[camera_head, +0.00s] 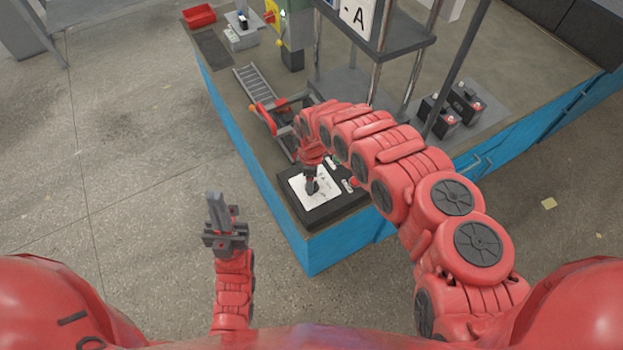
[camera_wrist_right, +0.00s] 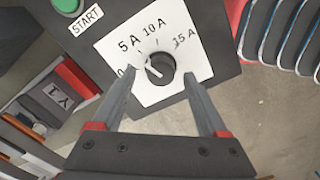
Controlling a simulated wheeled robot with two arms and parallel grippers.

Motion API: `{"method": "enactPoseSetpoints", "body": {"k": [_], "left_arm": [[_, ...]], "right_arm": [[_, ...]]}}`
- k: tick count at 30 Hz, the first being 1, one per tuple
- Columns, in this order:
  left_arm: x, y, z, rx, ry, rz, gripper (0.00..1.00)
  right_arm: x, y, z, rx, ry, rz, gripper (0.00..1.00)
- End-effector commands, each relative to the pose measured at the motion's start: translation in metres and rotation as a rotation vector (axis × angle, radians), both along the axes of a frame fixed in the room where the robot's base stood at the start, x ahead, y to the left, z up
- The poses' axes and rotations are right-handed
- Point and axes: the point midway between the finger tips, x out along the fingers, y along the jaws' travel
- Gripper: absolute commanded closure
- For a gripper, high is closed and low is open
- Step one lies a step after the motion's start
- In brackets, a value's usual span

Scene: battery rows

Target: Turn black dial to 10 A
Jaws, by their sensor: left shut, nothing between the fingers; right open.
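The black dial (camera_wrist_right: 160,68) sits on a white plate (camera_wrist_right: 205,66) marked 0, 5 A, 10 A and 15 A. A pale line shows on the dial's left side, but I cannot tell exactly which mark it points at. My right gripper (camera_wrist_right: 161,79) is open, with one fingertip on each side of the dial; I cannot tell whether they touch it. In the head view the right gripper (camera_head: 312,183) is over the white plate (camera_head: 325,195) and hides the dial. My left gripper (camera_head: 222,196) is shut and empty, away from the table's left side.
A green START button (camera_wrist_right: 66,6) is on the same dark panel. In the head view the dark control box (camera_head: 318,218) sits at the near corner of the blue-sided table (camera_head: 320,250). A ladder-like conveyor (camera_head: 254,83) and a red tray (camera_head: 199,15) lie farther back.

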Motion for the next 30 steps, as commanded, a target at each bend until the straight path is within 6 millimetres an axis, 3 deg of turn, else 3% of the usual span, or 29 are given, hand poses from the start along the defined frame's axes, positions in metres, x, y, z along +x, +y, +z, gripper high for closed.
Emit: {"method": "enactPoseSetpoints", "body": {"k": [12,25,30], "left_arm": [[0.0000,0.0001,0.0008,0.000,0.000,0.000,1.00],[0.0000,0.0001,0.0009,0.000,0.000,0.000,1.00],[0.0001,0.0000,0.0005,0.000,0.000,0.000,1.00]], "right_arm": [[-0.0007,-0.0004,-0.0060,-0.002,0.000,0.000,0.23],[-0.0007,-0.0005,-0.0057,-0.002,0.000,0.000,1.00],[-0.0007,-0.0005,-0.0058,-0.002,0.000,-0.004,1.00]]}}
